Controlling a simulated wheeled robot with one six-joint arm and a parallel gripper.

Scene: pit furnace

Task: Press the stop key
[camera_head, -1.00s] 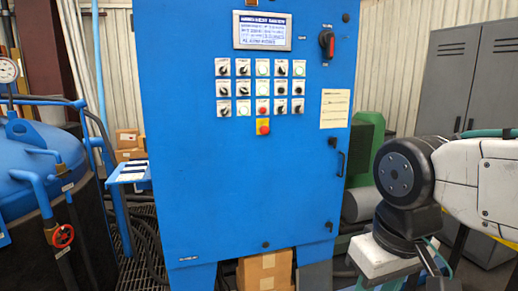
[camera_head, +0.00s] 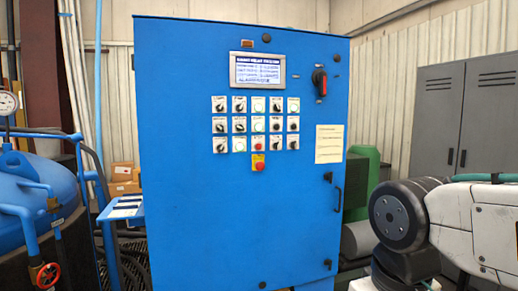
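A tall blue control cabinet (camera_head: 230,220) stands upright in front of me. Its upper front carries rows of small knobs and lit keys. A red key (camera_head: 258,153) sits in the lowest row, in the middle column. Just below it is a red mushroom button on a yellow plate (camera_head: 258,163). The labels are too small to read, so I cannot tell which one is marked stop. My arm shows at the right edge, apart from the cabinet; my gripper is not in view.
A display (camera_head: 257,69) and a red-black rotary switch (camera_head: 320,82) are above and beside the keys. A door handle (camera_head: 338,195) sticks out at right. A blue vessel (camera_head: 35,200) with valves stands at left. Grey lockers (camera_head: 457,125) stand at the back right.

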